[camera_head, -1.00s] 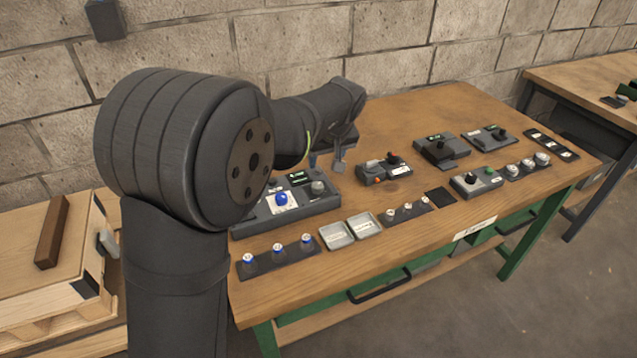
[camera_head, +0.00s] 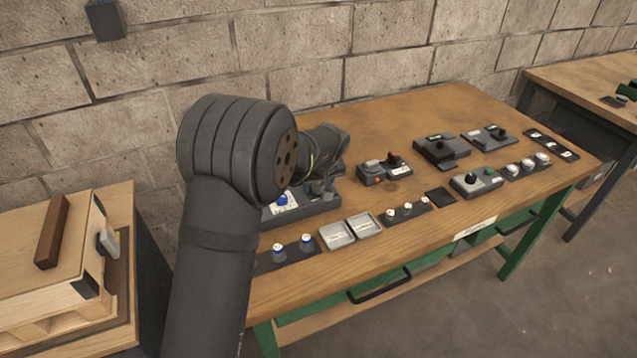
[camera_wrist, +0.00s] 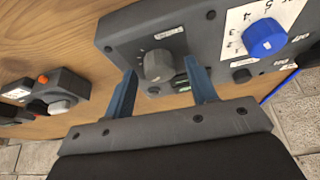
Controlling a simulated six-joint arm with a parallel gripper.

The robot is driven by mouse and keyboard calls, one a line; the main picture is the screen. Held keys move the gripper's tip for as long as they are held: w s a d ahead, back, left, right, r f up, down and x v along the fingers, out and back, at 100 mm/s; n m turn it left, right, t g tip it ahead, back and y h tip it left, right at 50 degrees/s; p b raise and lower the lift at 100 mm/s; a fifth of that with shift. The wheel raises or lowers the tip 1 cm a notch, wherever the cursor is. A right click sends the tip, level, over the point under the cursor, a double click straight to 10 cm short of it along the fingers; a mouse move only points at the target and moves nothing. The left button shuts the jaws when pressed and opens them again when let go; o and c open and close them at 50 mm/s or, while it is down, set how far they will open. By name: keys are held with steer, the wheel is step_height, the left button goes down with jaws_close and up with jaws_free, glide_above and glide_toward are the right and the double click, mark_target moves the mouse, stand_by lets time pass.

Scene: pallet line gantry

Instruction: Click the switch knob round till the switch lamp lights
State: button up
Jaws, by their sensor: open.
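A dark control unit (camera_wrist: 125,28) fills the upper part of the wrist view; in the head view the unit (camera_head: 325,207) is partly hidden behind my arm. It carries a grey knob (camera_wrist: 158,65) with a pale pointer line and tick marks around it. A blue knob (camera_wrist: 264,38) sits on a white numbered plate on the same unit. My gripper (camera_wrist: 160,68) is open, its blue fingers on either side of the grey knob in the picture; I cannot tell whether they touch it. A small display is partly hidden by the right finger. No lit lamp is clear to see.
Two metal trays (camera_head: 337,236) and a strip of blue-capped knobs (camera_head: 279,253) lie along the front edge. A box with an orange button (camera_head: 376,180) stands to the right, with several more switch boxes beyond. Open wood lies behind them.

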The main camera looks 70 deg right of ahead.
steer(key=c, duration=1)
steer(key=shift+o, duration=0.2)
steer(key=shift+m, duration=0.3)
steer(key=shift+w+a+m+g+h, duration=0.15)
steer(key=shift+m+g, duration=0.35)
steer(key=shift+m, duration=0.75)
steer(key=shift+d+m+g+h, duration=0.1)
steer(key=shift+m+g+h, duration=0.3)
steer(key=shift+m, duration=0.85)
steer(key=o, duration=1)
steer(key=shift+c, duration=0.2)
